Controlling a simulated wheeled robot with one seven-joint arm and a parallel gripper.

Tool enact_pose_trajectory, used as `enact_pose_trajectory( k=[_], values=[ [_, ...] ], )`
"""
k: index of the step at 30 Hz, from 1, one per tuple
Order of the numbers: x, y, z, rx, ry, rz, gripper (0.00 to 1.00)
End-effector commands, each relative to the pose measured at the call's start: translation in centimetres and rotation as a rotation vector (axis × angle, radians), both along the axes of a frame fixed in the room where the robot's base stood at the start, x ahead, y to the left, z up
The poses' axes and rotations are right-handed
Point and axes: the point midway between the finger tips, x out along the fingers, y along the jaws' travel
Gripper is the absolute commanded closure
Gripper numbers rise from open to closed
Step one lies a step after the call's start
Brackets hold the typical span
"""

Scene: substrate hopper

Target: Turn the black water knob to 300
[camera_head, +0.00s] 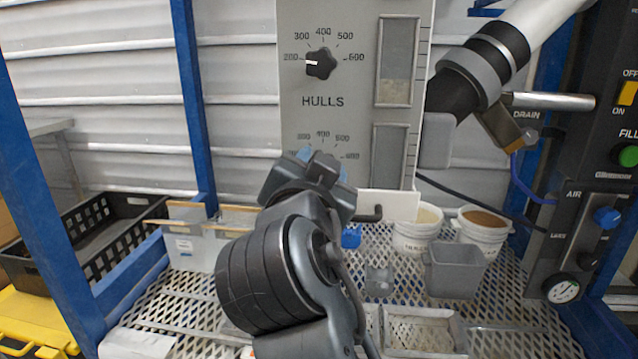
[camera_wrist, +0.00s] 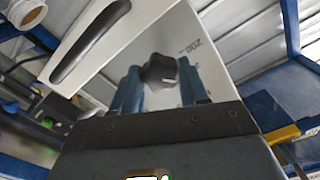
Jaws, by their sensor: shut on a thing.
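A black lobed knob (camera_wrist: 160,70) sits on the light grey panel in the wrist view, between the two blue fingers of my gripper (camera_wrist: 158,92). My gripper is shut on this knob. In the head view my gripper (camera_head: 325,163) is at the lower dial of the hopper panel, and its wrist covers most of that knob and the label below it. The lower scale (camera_head: 323,135) shows marks up to 600. In the wrist view the 200 mark (camera_wrist: 190,47) shows beside the knob.
The upper black knob (camera_head: 320,63), labelled HULLS, points toward 200. Sight windows (camera_head: 397,60) are right of the dials. A grey bin (camera_head: 455,270) and white buckets (camera_head: 484,232) stand on the mesh shelf below. A control box (camera_head: 590,150) with a drain handle is at right.

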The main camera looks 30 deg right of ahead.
Motion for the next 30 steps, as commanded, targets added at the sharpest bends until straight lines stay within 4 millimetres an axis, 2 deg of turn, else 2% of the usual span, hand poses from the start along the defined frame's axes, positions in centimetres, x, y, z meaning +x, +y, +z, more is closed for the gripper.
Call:
enact_pose_trajectory(
  k=[16, 17, 24, 30],
  values=[
    [-0.01, -0.03, -0.04, 0.022, -0.014, -0.001, 0.87],
    [-0.01, -0.03, -0.04, 0.022, -0.014, -0.001, 0.53],
    [0.0, -0.02, -0.02, 0.022, -0.014, 0.0, 0.31],
    [-0.01, -0.01, -0.02, 0.021, -0.015, -0.001, 0.31]
  ],
)
